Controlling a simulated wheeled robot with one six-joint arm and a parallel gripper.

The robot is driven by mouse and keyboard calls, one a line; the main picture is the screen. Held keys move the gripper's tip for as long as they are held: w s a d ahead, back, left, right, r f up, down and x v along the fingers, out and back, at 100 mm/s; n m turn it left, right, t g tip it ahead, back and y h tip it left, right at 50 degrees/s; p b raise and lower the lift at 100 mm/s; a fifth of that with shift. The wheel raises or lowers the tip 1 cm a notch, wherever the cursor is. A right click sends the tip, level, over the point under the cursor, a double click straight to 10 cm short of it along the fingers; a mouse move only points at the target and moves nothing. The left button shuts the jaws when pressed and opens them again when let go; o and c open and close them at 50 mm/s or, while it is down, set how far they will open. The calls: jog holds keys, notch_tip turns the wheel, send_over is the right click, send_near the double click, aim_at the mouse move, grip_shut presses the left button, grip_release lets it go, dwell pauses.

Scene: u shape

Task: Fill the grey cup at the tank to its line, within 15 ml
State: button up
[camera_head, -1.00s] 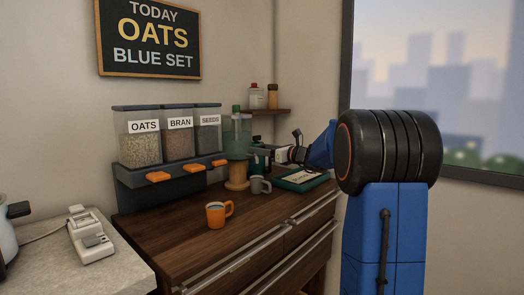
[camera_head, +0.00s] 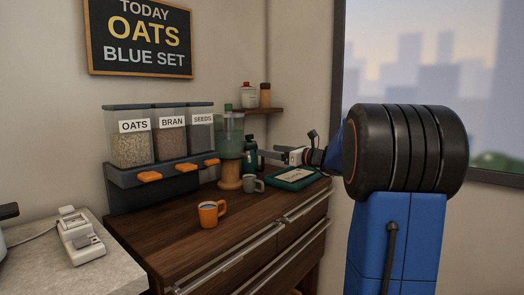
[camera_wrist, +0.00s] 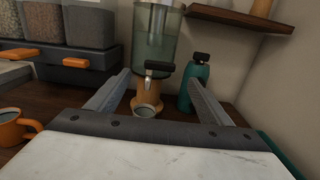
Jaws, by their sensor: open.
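The clear tank (camera_head: 231,134) holds pale green water and stands on a round wooden stand (camera_head: 230,171) at the back of the counter. In the wrist view the tank (camera_wrist: 156,38) has a dark-handled tap (camera_wrist: 158,68) at its front. The grey cup (camera_head: 249,184) stands upright on the counter before the stand; in the wrist view the cup (camera_wrist: 146,111) appears below the tap. Its water level and line cannot be made out. My gripper (camera_wrist: 157,80) is open and empty, its fingers to either side of the cup in the picture, above the counter.
An orange mug (camera_head: 209,214) stands nearer the counter's front. A teal bottle (camera_wrist: 199,80) is right of the tank. A green-framed tray (camera_head: 287,185) lies to the right. Dispensers with orange handles (camera_head: 150,177) are on the left. A small shelf (camera_wrist: 260,18) hangs at the back.

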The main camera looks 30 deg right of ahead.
jog(key=v, duration=0.8)
jog(key=shift+s+d, duration=0.1)
